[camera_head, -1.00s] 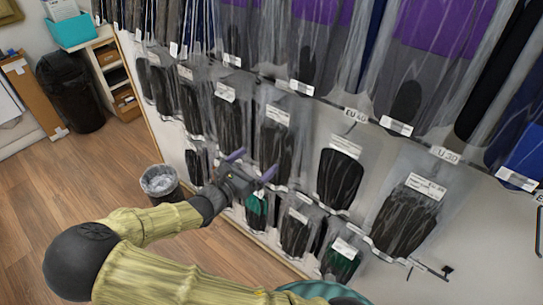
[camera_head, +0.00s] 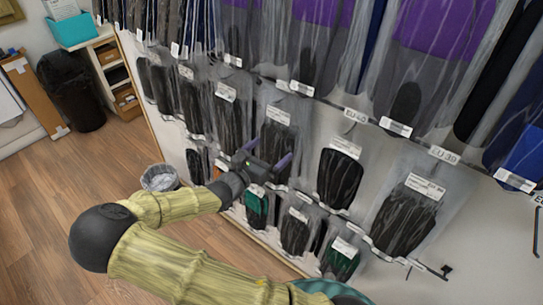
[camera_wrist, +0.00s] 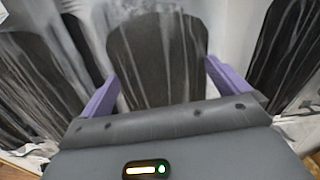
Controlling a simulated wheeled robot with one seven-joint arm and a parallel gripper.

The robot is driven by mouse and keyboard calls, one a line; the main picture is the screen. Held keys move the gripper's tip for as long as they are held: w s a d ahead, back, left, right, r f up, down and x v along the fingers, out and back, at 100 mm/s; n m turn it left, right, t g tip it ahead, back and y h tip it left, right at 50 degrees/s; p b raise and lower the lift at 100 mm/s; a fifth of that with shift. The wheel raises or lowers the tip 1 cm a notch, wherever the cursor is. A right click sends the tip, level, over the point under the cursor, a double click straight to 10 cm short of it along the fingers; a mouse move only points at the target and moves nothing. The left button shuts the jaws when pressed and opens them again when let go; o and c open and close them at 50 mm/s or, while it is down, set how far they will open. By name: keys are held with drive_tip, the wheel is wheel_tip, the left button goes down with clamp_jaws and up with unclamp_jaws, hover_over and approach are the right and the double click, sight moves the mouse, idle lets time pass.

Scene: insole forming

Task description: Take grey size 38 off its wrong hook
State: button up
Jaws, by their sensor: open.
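My gripper (camera_head: 268,153) is open, its two purple fingers reaching toward the wall of hanging clear bags. In the head view it is in front of a bagged dark grey insole (camera_head: 276,140) in the middle row. In the wrist view this insole (camera_wrist: 158,55) stands between the spread fingers (camera_wrist: 162,75), with its bag's plastic around it. I cannot tell whether the fingers touch the bag. Its white label (camera_head: 278,115) is too small to read, so I cannot tell its size. The lower part of the bag is hidden by my gripper.
Similar dark bags hang on both sides, including one to the right (camera_head: 340,178) and another further right (camera_head: 405,225). Bags with green insoles (camera_head: 256,207) hang below. Purple-and-grey bags (camera_head: 440,30) hang above. A bin (camera_head: 159,178) stands on the floor at left.

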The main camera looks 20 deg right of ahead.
idle(0.3)
drive_tip(key=c, duration=1.1)
drive_tip(key=shift+r, duration=0.1)
drive_tip(key=shift+r, duration=0.6)
drive_tip(key=v, duration=1.8)
drive_tip(key=shift+s+r+b, duration=0.1)
drive_tip(key=shift+b, duration=0.3)
